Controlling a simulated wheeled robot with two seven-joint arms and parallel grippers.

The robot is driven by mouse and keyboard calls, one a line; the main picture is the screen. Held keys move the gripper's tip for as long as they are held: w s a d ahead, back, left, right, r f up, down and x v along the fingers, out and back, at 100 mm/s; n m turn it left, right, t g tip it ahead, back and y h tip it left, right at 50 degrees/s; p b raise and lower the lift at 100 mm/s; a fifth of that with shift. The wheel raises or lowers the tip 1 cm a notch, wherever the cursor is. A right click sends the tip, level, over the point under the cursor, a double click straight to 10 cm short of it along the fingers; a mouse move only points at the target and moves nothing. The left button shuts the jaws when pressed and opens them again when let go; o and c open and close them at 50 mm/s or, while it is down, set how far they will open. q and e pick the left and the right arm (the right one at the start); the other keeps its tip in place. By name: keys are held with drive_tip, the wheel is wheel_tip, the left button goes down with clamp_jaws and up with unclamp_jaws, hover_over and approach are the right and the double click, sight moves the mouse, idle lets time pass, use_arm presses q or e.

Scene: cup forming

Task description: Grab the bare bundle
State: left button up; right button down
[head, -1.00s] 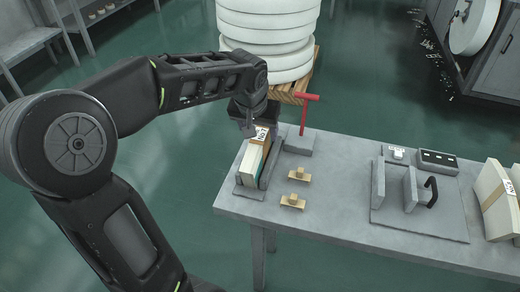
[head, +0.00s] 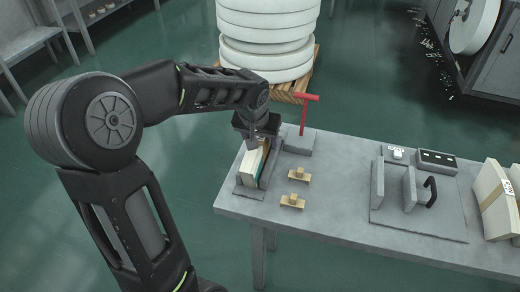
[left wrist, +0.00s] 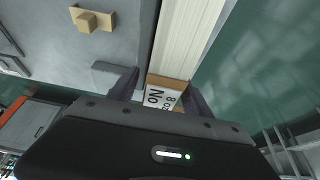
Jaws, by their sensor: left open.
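A cream bundle of sheets (head: 251,168) stands in a grey holder (head: 245,191) at the left end of the table, with no band visible on it. It also shows in the left wrist view (left wrist: 188,38). My left gripper (head: 261,141) is at the bundle's far end, pointing down. In the left wrist view its open fingers (left wrist: 162,95) lie on either side of a tan piece with a white "No 8" label (left wrist: 162,98) at the bundle's end. Whether the fingers touch anything is not clear. My right gripper is not in view.
A red T-handle (head: 305,110) stands close right of my left gripper. Two small wooden knobbed pieces (head: 298,175) lie right of the holder. A grey fixture (head: 412,190) and a banded cream bundle (head: 494,196) stand further right. The mid-table front is clear.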

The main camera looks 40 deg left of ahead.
use_arm(q)
clamp_jaws()
idle(0.5)
drive_tip(key=shift+r, duration=0.1)
idle(0.8)
